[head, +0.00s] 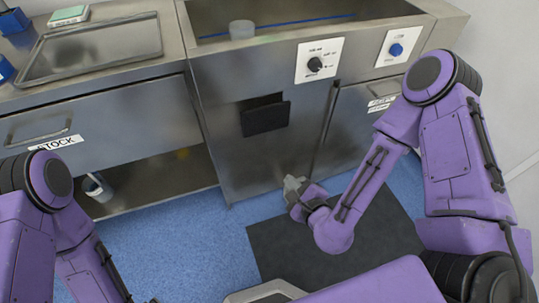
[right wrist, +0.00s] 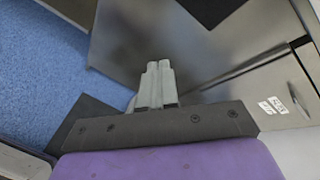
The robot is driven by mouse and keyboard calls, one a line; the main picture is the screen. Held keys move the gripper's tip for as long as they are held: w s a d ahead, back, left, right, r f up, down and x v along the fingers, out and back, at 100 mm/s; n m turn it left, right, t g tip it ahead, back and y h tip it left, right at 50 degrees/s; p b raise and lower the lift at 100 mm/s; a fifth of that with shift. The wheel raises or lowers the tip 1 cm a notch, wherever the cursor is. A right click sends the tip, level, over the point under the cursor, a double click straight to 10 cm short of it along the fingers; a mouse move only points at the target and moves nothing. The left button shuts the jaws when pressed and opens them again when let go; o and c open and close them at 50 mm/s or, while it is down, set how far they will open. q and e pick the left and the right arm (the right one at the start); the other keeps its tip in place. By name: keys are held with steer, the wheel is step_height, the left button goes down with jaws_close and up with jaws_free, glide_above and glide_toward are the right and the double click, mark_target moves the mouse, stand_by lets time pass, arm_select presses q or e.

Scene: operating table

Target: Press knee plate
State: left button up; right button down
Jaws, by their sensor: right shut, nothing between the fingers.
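The knee plate (head: 265,118) is a dark rectangular plate on the steel front of the sink cabinet, below the basin. My right gripper (head: 291,182) is shut and empty, low in front of the cabinet, below and slightly right of the plate, and apart from it. In the right wrist view its two grey fingers (right wrist: 158,66) are together and point toward the steel front. I cannot tell whether the fingertips touch the cabinet. My left arm shows at the lower left of the head view, but its gripper is out of view.
The steel sink cabinet (head: 240,165) has a dial panel (head: 319,61) and a blue-knob panel (head: 397,47). A dark mat (head: 335,245) lies on the blue floor. A tray (head: 93,50) sits on the left counter, above the STOCK drawer (head: 110,115).

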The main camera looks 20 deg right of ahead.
steer(key=w+r+m+t+b, duration=0.2)
steer(key=w+m+t+b, duration=0.25)
steer(key=m, duration=0.45)
steer(key=m+p, duration=0.1)
glide_toward(267, 120)
steer(key=shift+h, duration=0.4)
steer(key=w, duration=0.6)
steer(key=shift+w+a+f, duration=0.35)
steer(key=shift+f, duration=0.05)
arm_select(q)
step_height(267, 120, down, 7)
arm_select(e)
steer(key=shift+w+b, duration=0.5)
steer(key=shift+w, duration=0.7)
arm_select(q)
steer(key=shift+s+d+f, duration=0.1)
steer(key=shift+f, duration=0.2)
arm_select(e)
steer(key=shift+r, duration=0.25)
steer(key=shift+w+r, duration=0.1)
steer(key=shift+r, duration=0.05)
